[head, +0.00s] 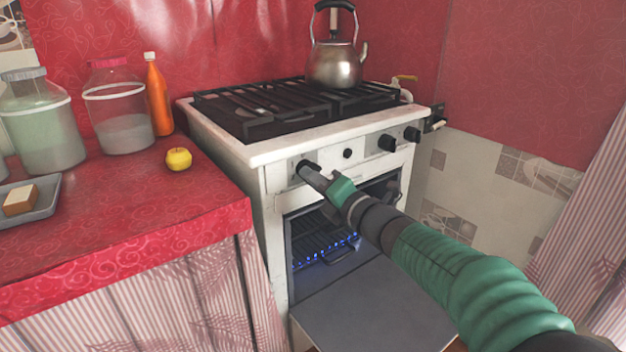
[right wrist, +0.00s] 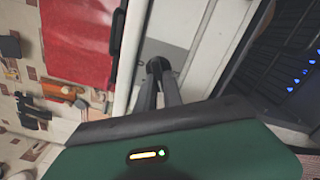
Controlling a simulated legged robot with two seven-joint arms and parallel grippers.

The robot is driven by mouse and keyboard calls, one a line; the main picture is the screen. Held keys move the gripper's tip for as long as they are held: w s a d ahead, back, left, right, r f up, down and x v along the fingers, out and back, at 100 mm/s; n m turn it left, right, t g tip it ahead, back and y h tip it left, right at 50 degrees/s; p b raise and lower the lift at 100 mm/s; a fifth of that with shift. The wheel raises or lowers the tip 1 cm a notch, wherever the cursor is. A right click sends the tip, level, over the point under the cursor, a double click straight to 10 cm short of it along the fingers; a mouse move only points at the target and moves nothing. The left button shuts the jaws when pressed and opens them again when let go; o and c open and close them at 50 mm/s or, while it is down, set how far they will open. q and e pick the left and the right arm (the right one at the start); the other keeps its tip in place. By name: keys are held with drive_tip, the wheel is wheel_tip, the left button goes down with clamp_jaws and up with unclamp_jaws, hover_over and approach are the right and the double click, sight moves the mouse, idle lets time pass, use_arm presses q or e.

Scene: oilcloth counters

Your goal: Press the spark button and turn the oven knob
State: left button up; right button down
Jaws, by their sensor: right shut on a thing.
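The white stove (head: 276,182) has a front panel with a small black spark button (head: 347,153) and dark knobs. My right gripper (head: 314,176) is shut on the leftmost knob, the oven knob (head: 306,166), at the left end of the panel. In the right wrist view its two fingers (right wrist: 162,78) close around the dark knob (right wrist: 156,64). Two more knobs (head: 387,142) sit to the right of the button. The oven door (head: 375,308) is folded down open, and blue flames (head: 325,255) show inside; they also show in the right wrist view (right wrist: 304,72). My left gripper is out of view.
A kettle (head: 336,65) stands on the black hob grate (head: 270,112). The red counter (head: 120,200) at left holds a yellow apple (head: 178,159), an orange bottle (head: 158,98), jars (head: 117,118) and a tray (head: 42,203). The open door juts out below my right arm.

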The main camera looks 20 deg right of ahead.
drive_tip(key=c, duration=1.5)
unclamp_jaws()
drive_tip(key=shift+a+f, duration=0.25)
drive_tip(key=shift+f, duration=0.15)
drive_tip(key=shift+r, duration=0.2)
drive_tip(key=shift+d, duration=0.1)
drive_tip(key=p+v, duration=0.5)
drive_tip(key=v, duration=1.1)
drive_tip(key=shift+s+d+p, duration=0.15)
drive_tip(key=shift+s+p, duration=0.2)
drive_tip(key=shift+s, duration=0.05)
